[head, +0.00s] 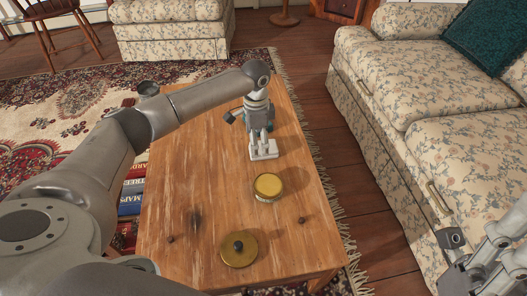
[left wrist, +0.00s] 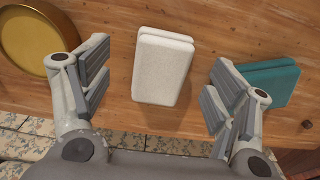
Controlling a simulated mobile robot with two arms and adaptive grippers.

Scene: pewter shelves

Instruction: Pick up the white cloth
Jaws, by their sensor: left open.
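The white cloth (left wrist: 162,67) is a folded, pale block lying on the wooden table, and it sits between my left gripper's spread fingers in the left wrist view. It also shows in the head view (head: 264,154), partly covered by the gripper. My left gripper (head: 262,140) is open and points down over the cloth; no finger visibly touches it. A folded teal cloth (left wrist: 269,83) lies beside the white one, partly behind a finger. My right gripper (head: 487,262) is at the lower right of the head view, away from the table; its fingertips do not show clearly.
A gold-topped round container (head: 268,186) stands on the wooden table (head: 200,245) close to the white cloth. A brass lid with a dark knob (head: 239,248) lies nearer me. Books (head: 131,204) are at the table's left side. A floral sofa (head: 420,80) stands to the right.

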